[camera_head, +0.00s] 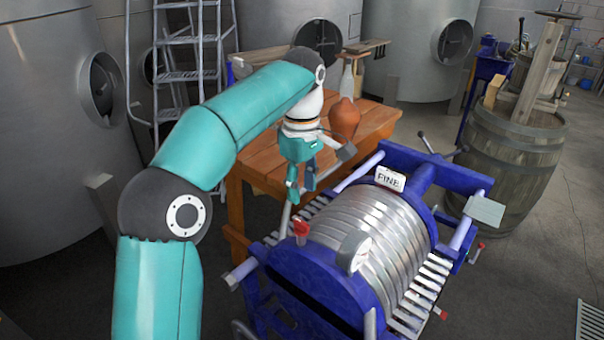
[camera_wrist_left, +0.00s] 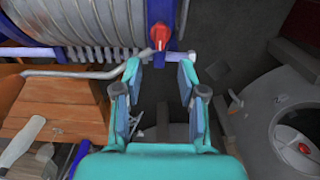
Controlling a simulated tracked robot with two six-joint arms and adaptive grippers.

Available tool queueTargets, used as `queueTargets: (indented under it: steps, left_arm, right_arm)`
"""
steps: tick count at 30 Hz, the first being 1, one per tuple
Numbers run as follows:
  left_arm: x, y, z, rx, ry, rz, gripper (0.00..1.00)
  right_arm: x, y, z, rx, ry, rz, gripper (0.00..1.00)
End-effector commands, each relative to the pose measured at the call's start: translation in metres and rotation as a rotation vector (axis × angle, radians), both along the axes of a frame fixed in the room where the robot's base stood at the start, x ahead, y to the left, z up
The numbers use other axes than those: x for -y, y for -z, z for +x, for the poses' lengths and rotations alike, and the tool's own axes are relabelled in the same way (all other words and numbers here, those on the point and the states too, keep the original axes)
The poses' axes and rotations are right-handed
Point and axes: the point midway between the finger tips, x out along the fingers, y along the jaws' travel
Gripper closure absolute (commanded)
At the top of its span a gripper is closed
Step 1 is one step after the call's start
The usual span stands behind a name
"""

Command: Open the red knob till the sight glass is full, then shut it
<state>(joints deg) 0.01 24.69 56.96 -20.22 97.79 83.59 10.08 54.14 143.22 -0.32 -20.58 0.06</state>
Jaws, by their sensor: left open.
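The red knob (camera_head: 300,229) sits at the near left of the blue-framed plate filter (camera_head: 318,283), by a grey pipe. In the left wrist view the red knob (camera_wrist_left: 160,36) is at the top middle, pointing up, just beyond the fingertips. My left gripper (camera_head: 302,188) hangs above the knob, fingers downward. In the left wrist view its fingers (camera_wrist_left: 160,74) are apart with nothing between them, and do not touch the knob. I cannot make out the sight glass or its level. My right gripper is not in view.
A wooden table (camera_head: 265,160) with a brown jug (camera_head: 344,118) and a bottle (camera_head: 347,80) stands behind the gripper. A round gauge (camera_head: 355,248) and a FINE sign (camera_head: 390,179) are on the filter. A barrel (camera_head: 508,160) stands right. Steel tanks and a ladder (camera_head: 188,60) stand behind.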

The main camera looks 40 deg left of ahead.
Motion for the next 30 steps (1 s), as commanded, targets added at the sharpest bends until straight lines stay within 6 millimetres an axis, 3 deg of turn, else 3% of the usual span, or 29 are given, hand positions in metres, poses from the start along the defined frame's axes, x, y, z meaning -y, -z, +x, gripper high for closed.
queueTargets:
  steps: [9, 30]
  left_arm:
    - [0.0, -0.026, 0.001, -0.001, 0.001, 0.001, 0.59]
    - [0.0, -0.028, 0.0, -0.001, 0.0, 0.0, 0.59]
  right_arm:
    - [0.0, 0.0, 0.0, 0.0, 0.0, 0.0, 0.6]
    - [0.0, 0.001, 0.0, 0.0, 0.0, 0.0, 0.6]
